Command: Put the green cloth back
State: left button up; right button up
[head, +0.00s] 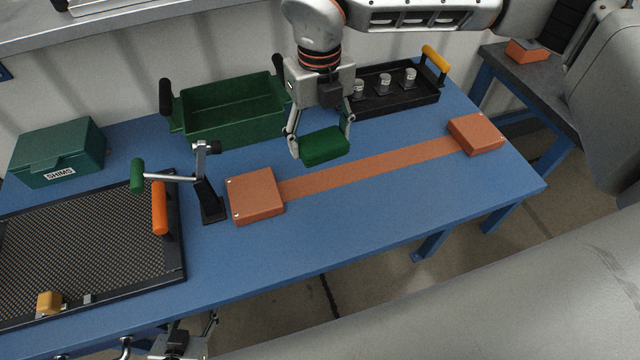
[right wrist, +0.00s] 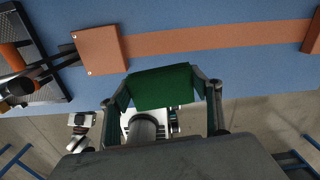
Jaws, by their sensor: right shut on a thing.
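The green cloth (head: 324,147), a folded dark green block, is held between the fingers of my right gripper (head: 321,140). The gripper is shut on it and points down over the blue table, in front of the green bin and behind the orange strip. In the right wrist view the cloth (right wrist: 160,87) spans the space between both fingers. My left gripper (head: 182,343) shows only partly at the bottom edge of the head view, low beside the table's front edge. Its fingers are too small and cut off to judge.
The open green bin (head: 225,112) looks empty. A black tray (head: 398,97) with several small fittings stands right of it. An orange strip (head: 370,162) joins two orange blocks. A lever clamp (head: 208,195), mesh panel (head: 80,235) and SHIMS box (head: 60,150) occupy the left. The front right is clear.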

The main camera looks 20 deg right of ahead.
send_over(320, 191)
notch_tip(320, 191, down, 11)
jog(key=shift+r, duration=0.2)
jog(key=shift+f, duration=2.15)
jog(key=shift+a, duration=0.1)
jog(key=shift+f, duration=0.3)
jog(key=o, duration=1.1)
jog(key=shift+c, duration=0.2)
